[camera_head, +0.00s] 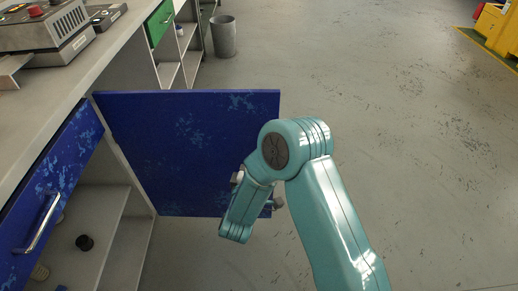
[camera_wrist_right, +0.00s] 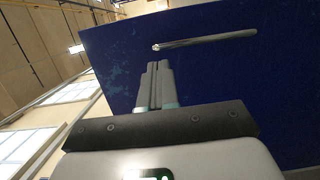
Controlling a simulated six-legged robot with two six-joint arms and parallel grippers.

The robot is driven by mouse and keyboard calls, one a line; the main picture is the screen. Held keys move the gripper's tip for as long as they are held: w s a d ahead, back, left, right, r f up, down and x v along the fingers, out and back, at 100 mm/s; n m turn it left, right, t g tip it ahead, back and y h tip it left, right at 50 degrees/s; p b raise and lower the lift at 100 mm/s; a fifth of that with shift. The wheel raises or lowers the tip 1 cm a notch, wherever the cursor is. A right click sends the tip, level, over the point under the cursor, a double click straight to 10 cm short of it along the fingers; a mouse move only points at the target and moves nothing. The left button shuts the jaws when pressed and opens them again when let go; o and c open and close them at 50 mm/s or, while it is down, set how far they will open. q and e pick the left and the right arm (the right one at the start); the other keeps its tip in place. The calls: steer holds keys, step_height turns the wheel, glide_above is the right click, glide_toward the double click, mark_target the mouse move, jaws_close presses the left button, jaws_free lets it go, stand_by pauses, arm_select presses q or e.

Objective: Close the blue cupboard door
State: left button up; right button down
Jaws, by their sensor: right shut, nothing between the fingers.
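The blue cupboard door (camera_head: 180,140) stands open in the head view, swung out from the cupboard (camera_head: 100,212) over the floor. It also fills much of the right wrist view (camera_wrist_right: 215,75), with its metal bar handle (camera_wrist_right: 205,41). My right gripper (camera_wrist_right: 158,64) is shut and empty, its fingertips pointing at the door just below the left end of the handle in that view. I cannot tell if they touch the door. In the head view my right arm hides the gripper and part of the door's lower right. My left gripper is not in view.
A second blue front (camera_head: 50,185) with a handle (camera_head: 38,222) is at the left, under the grey worktop (camera_head: 85,80). A dark round object (camera_head: 85,242) is inside the cupboard. A grey bin (camera_head: 223,36) stands behind the door.

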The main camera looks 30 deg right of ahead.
steer(key=x, duration=0.5)
steer(key=shift+w+d+b, duration=0.25)
steer(key=shift+b, duration=0.05)
